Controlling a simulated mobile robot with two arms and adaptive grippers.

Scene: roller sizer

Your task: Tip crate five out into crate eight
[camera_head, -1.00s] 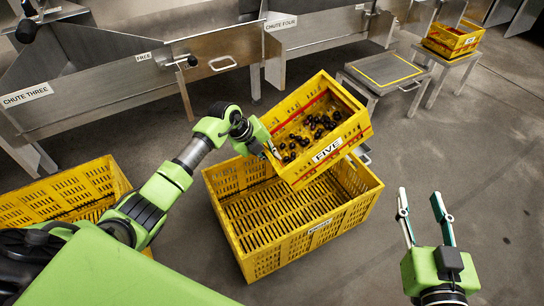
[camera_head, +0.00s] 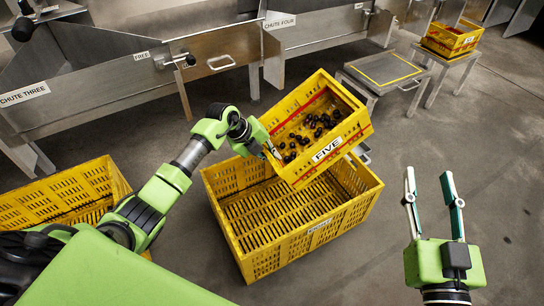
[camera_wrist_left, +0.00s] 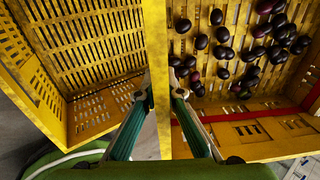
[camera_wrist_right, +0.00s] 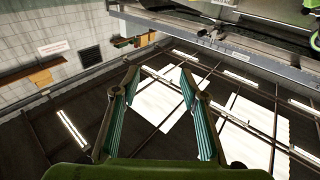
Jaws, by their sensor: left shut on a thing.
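Crate five (camera_head: 346,137) is a yellow crate with a red inner band and a "FIVE" label, holding several dark round fruits (camera_head: 316,128). It is tilted and held above the large yellow crate eight (camera_head: 268,262), whose slatted floor looks empty where it shows. The label on crate eight is too small to read surely. My left gripper (camera_head: 270,148) is shut on crate five's wall; in the left wrist view its fingers (camera_wrist_left: 160,95) straddle that wall, with the fruits (camera_wrist_left: 230,50) on the right side. My right gripper (camera_head: 432,190) is open and empty, right of crate eight.
Another large yellow crate (camera_head: 65,195) stands at the left. Metal chutes (camera_head: 120,85) line the back. A metal stand (camera_head: 385,72) and a stand with a small yellow crate (camera_head: 452,42) are at the back right. Floor on the right is clear.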

